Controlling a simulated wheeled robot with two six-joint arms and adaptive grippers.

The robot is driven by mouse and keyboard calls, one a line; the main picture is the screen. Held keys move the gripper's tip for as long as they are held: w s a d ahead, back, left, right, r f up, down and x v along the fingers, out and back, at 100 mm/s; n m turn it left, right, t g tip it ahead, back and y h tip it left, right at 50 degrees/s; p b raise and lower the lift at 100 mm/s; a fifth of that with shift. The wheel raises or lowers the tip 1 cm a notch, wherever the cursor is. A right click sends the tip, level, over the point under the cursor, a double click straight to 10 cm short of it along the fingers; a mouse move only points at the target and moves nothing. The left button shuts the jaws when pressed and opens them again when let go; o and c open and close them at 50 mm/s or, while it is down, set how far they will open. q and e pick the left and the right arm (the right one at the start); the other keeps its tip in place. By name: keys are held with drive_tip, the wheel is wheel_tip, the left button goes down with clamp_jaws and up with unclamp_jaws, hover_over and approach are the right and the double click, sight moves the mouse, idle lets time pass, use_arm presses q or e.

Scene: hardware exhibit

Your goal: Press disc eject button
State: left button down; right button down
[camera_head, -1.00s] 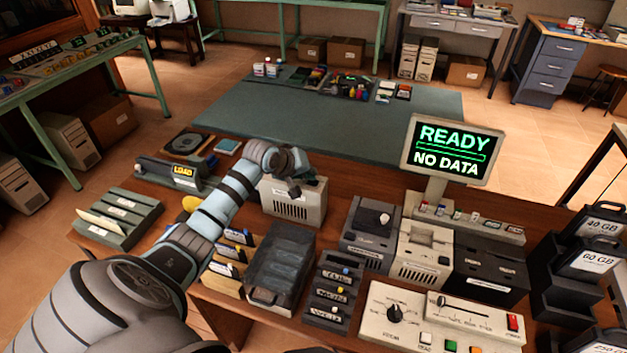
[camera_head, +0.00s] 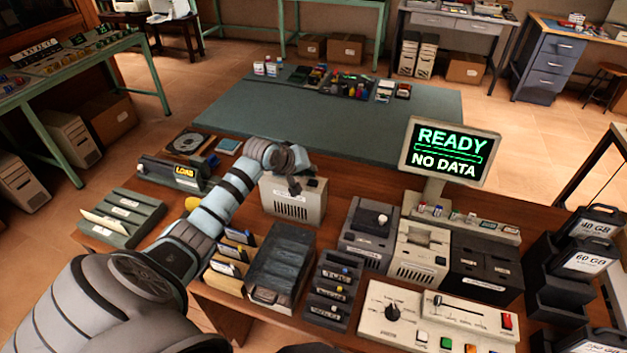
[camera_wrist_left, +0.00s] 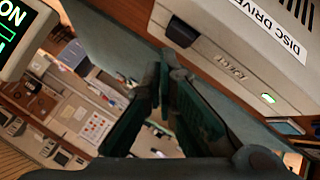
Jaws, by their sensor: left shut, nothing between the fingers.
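The disc drive (camera_head: 292,206) is a beige box at the back of the desk, behind the file trays. The left wrist view shows its face (camera_wrist_left: 235,45) with the labels "DISC DRIVE" and "EJECT", a lit green light (camera_wrist_left: 268,98) and a dark button-like knob (camera_wrist_left: 182,32) in line with them. My left gripper (camera_head: 293,187) is shut and empty, over the drive's top area in the head view. In the left wrist view its fingertips (camera_wrist_left: 168,58) lie close to the dark knob; I cannot tell whether they touch it. My right gripper is out of view.
A monitor (camera_head: 449,152) reads "READY" and "NO DATA". A unit with a lit "LOAD" display (camera_head: 185,172) stands left of the drive. File trays (camera_head: 281,262), grey and beige boxes (camera_head: 421,250) and a control panel (camera_head: 438,318) crowd the desk's front. The green mat (camera_head: 320,125) behind is mostly clear.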

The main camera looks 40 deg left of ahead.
sight(310, 180)
use_arm(q)
drive_tip(key=shift+r+p, duration=1.6)
drive_tip(key=shift+p, duration=0.3)
drive_tip(key=shift+r+p, duration=0.3)
drive_tip(key=shift+r, duration=0.65)
drive_tip(key=shift+d+f, duration=0.1)
